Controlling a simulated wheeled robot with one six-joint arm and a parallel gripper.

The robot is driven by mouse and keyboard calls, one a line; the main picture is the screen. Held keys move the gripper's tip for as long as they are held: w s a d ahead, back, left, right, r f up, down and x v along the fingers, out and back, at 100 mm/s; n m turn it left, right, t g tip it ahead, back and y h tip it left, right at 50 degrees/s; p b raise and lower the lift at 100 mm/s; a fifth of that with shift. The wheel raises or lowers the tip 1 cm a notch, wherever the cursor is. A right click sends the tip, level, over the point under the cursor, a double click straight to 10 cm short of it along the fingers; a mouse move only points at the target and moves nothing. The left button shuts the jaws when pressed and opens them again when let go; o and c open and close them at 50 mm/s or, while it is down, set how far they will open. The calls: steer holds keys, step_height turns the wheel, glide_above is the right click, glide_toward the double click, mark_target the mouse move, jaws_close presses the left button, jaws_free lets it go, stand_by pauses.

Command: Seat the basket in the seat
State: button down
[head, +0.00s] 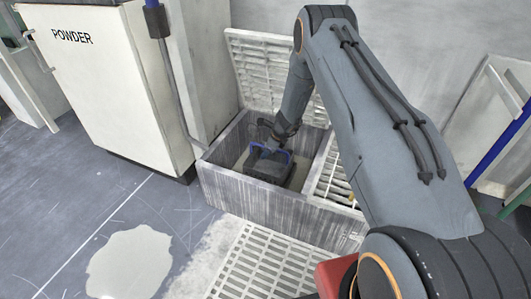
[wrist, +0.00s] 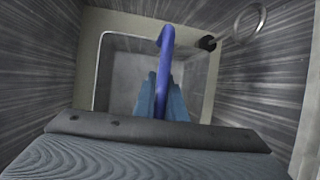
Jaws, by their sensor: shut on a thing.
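The dark basket (head: 272,169) has a blue handle (wrist: 166,55) and hangs low inside the open left compartment of a grey tank (head: 245,188). My gripper (wrist: 163,102) is shut on the handle, with one bluish finger on each side of it. In the head view my gripper (head: 271,148) reaches down into the compartment from above. A pale surface with a rounded rectangular outline, perhaps the seat (wrist: 207,82), shows below in the wrist view. I cannot tell whether the basket touches it, and its underside is hidden.
The tank's walls surround the basket closely. A raised grate (head: 262,72) leans behind the compartment, and another grate (head: 338,176) covers the right side. A ring (wrist: 249,22) and a dark knob (wrist: 207,43) show near the wall. A white POWDER cabinet (head: 110,90) stands left.

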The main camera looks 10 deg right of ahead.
steer(key=shift+f+b, duration=0.45)
steer(key=shift+f, duration=0.65)
steer(key=c, duration=1.7)
jaws_free()
steer(key=p+v, duration=0.3)
steer(key=v, duration=0.5)
steer(key=shift+w, duration=0.1)
